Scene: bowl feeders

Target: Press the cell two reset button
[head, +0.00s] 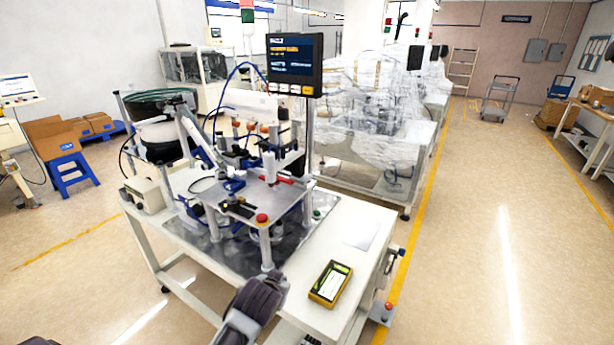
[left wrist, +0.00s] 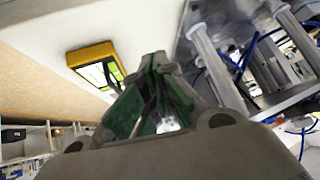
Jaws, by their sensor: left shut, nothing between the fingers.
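The bowl feeder cell (head: 284,197) stands on a white bench. It has a red mushroom button (head: 262,218) at its plate's front corner and a green button (head: 317,213) farther right. A small box with a red button (head: 388,306) sits low at the bench's right end. I cannot read which button is the cell two reset. My left gripper (head: 268,283) is over the bench's front edge, apart from these buttons. In the left wrist view its green-padded fingers (left wrist: 155,65) are shut and empty. My right gripper is not in view.
A yellow handheld device (head: 330,284) lies on the bench, right of my gripper; it also shows in the left wrist view (left wrist: 97,66). A monitor (head: 294,63) stands on a post above the cell. Metal posts (left wrist: 218,65) rise near my fingers. The right aisle is clear.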

